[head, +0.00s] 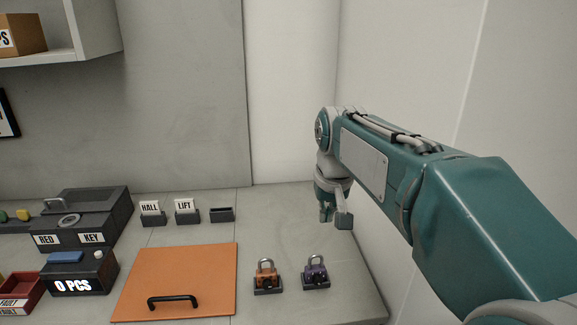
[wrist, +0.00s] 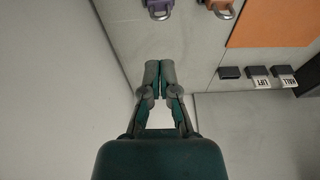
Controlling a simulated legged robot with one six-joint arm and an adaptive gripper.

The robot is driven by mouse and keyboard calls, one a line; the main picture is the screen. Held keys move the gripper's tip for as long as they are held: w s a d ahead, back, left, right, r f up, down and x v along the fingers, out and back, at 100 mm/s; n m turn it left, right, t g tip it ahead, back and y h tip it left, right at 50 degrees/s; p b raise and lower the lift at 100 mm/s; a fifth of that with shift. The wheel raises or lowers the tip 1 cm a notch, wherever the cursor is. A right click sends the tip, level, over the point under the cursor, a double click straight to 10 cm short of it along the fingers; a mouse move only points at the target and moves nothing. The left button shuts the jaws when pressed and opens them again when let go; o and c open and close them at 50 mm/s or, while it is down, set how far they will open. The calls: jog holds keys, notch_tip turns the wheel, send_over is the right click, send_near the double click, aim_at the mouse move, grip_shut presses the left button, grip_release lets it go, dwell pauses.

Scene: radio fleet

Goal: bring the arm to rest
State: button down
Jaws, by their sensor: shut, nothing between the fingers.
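My gripper (head: 335,218) hangs at the end of my teal arm, above the right part of the grey worktop (head: 280,215). In the wrist view my gripper (wrist: 159,68) shows its two fingers together, with nothing between them. It is apart from every object on the worktop. In the head view the arm reaches in from the right edge, with its wrist bent downward.
An orange padlock (head: 266,280) and a purple padlock (head: 316,275) stand at the front right. An orange board (head: 190,275) with a black handle lies left of them. HALL (head: 151,212) and LIFT (head: 186,211) tags and an empty holder (head: 221,214) stand behind. Walls rise behind and right.

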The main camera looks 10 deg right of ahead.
jog(key=s+f+t, duration=0.1)
jog(key=s+f, duration=0.2)
jog(key=s, duration=0.7)
jog(key=s+d+f+t, duration=0.1)
jog(key=s+f, duration=0.3)
jog(key=s, duration=0.7)
jog(key=shift+d+t, duration=0.2)
jog(key=shift+t, duration=0.3)
